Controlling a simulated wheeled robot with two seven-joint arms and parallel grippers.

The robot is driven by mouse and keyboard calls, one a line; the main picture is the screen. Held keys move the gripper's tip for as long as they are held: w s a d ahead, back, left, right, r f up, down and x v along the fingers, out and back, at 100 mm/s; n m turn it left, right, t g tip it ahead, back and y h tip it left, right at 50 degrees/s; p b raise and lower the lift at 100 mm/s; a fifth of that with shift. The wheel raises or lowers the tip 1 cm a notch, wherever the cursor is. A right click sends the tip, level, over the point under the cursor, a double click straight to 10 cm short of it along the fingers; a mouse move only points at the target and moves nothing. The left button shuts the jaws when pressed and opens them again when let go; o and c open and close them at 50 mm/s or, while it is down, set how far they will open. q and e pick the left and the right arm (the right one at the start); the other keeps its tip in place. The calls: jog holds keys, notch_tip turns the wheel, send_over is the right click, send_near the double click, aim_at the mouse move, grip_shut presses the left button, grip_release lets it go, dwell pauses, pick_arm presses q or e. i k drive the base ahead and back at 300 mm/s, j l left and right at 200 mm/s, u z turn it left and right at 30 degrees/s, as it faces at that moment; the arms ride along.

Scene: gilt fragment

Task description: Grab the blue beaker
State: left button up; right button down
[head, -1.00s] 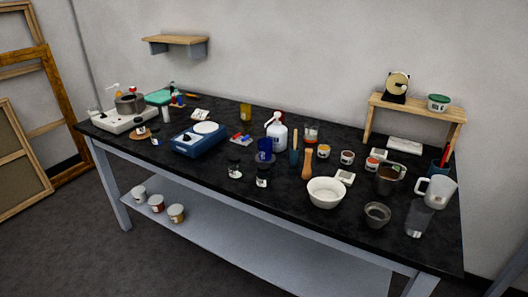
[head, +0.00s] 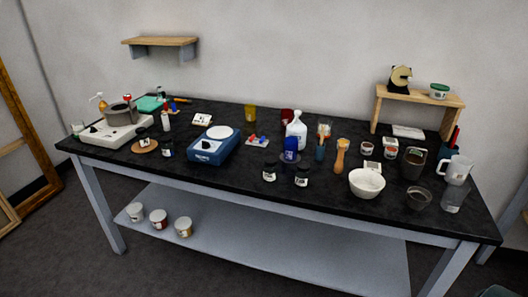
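The blue beaker (head: 290,148) is a small, deep-blue vessel standing upright on a dark round mat near the middle of the black worktop (head: 330,215). A white bottle (head: 297,130) stands close behind it, partly overlapped by it in the picture. Two small dark jars with white labels, one at left (head: 269,173) and one at right (head: 302,176), stand in front of it. Neither of my grippers shows in the head view.
A blue scale (head: 213,147) stands left of the beaker. A cup of brushes (head: 321,143), a wooden-handled tool (head: 341,157) and a white bowl (head: 367,183) stand to its right. Cans (head: 159,219) sit on the lower shelf (head: 260,235). The floor in front is clear.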

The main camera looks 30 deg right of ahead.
aim_at(291, 149)
jog(key=i+j, duration=0.15)
jog(key=j, duration=0.2)
jog(key=z, duration=1.55)
